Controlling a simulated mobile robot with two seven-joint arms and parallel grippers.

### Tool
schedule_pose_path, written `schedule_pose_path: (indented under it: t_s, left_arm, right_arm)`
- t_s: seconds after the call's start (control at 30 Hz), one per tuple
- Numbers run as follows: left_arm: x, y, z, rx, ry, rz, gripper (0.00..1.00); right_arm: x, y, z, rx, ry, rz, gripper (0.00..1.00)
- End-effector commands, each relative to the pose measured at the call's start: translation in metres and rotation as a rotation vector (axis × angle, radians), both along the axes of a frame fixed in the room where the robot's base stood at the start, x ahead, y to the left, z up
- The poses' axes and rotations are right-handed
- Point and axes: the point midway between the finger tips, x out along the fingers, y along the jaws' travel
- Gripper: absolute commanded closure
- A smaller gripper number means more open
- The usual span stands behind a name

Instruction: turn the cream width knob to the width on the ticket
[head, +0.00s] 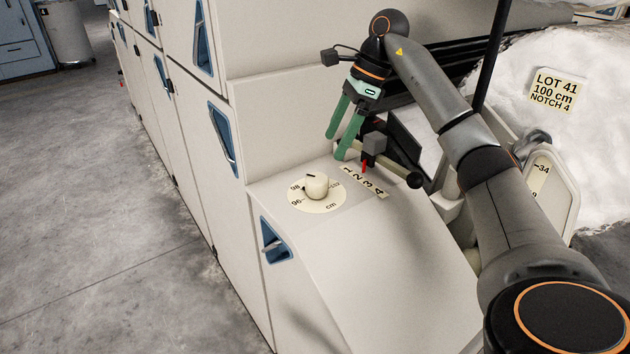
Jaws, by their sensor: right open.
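The cream width knob (317,187) stands on a round cream dial (320,207) on the machine's sloped panel. The dial reads 96, 98 and what looks like 102, with "cm". A short black mark on the knob top points up and left in the picture; its exact reading is unclear. The ticket (553,90) on the white fibre at right reads "LOT 41, 100 cm, NOTCH 4". My right gripper (337,146) has green fingers, apart and empty, above and behind the knob, not touching it. My left gripper is out of view.
A notch scale (363,182) marked 1 to 4 lies right of the dial, with a grey block (374,145), red pointer and black ball-ended lever (414,180) close to my right fingers. Blue recessed handles (275,241) line the cabinet. Floor at left is clear.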

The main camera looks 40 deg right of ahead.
Motion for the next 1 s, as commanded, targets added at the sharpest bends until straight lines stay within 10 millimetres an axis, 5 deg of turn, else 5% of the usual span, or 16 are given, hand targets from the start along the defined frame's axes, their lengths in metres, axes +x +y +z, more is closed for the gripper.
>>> schedule_pose_path:
  t_s: [0.2, 0.5, 1.0]
  left_arm:
    - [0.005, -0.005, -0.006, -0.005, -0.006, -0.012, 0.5]
    - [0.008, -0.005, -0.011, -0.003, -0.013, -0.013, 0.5]
    - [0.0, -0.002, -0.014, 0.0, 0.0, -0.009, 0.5]
  right_arm:
    - [0.009, 0.016, -0.047, 0.002, 0.004, 0.002, 0.09]
    - [0.02, 0.032, -0.09, 0.004, 0.0, 0.001, 0.09]
    - [0.023, 0.036, -0.099, 0.003, -0.002, 0.0, 0.14]
